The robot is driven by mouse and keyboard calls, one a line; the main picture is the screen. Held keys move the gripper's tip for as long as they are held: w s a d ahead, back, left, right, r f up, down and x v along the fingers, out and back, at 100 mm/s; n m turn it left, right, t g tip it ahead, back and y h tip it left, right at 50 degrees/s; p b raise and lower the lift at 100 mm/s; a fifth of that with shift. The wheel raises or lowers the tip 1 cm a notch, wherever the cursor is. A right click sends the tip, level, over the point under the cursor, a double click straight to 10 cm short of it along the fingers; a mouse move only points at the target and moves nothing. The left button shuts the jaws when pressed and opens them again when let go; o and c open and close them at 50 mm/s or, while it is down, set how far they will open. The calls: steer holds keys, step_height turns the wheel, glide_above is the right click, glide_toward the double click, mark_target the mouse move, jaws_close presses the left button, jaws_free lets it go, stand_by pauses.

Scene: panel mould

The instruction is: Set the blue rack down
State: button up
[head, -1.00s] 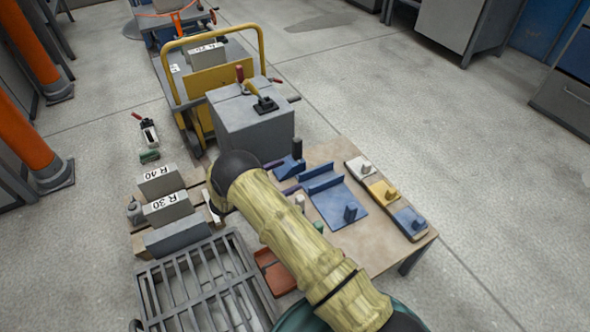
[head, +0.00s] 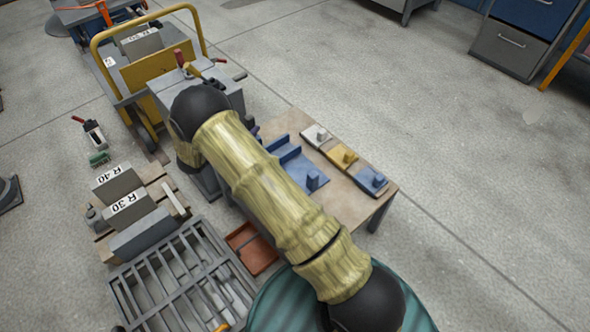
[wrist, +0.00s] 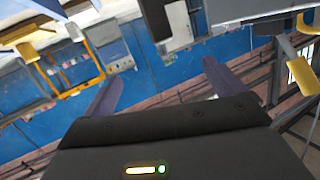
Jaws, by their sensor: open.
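A blue piece with a flat base, an upright wall and a short peg (head: 300,165) sits on the brown table in the head view, partly hidden behind my arm. It is the likeliest blue rack, but I cannot tell for sure. My gripper (wrist: 162,72) shows in the wrist view with its two purple-grey fingers wide apart and nothing between them. It faces a blue wall and distant furniture, seen tilted.
The brown table (head: 352,204) also bears white (head: 317,137), yellow (head: 344,157) and blue (head: 372,182) pegged blocks along its right edge. Grey blocks marked R 40 (head: 117,182) and R 30 (head: 129,206), a grey grate (head: 165,290) and a red tray (head: 252,250) lie left.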

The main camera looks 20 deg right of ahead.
steer(key=s+d+r+n+y, duration=0.2)
steer(key=s+r+n+y, duration=0.3)
steer(key=r+y, duration=0.55)
steer(key=s+d+n+g, duration=0.3)
steer(key=s+g, duration=0.1)
steer(key=s, duration=0.9)
steer(key=s+d+r+n+g, duration=0.1)
steer(key=s+d+g, duration=0.3)
steer(key=s, duration=1)
steer(key=shift+s+d+r+n+y, duration=0.25)
steer(key=shift+n+y, duration=0.2)
steer(key=shift+n, duration=0.45)
steer(key=w+p+v, duration=0.3)
steer(key=p+v, duration=1)
steer(key=p, duration=0.1)
steer(key=w+r+p+v, duration=0.1)
steer(key=w+p+v, duration=0.2)
steer(key=p+v, duration=1)
steer(key=w+r+p+v, duration=0.1)
steer(key=w+p+v, duration=0.2)
steer(key=p+v, duration=1.1)
steer(key=shift+r+p, duration=0.3)
steer(key=shift+r, duration=0.1)
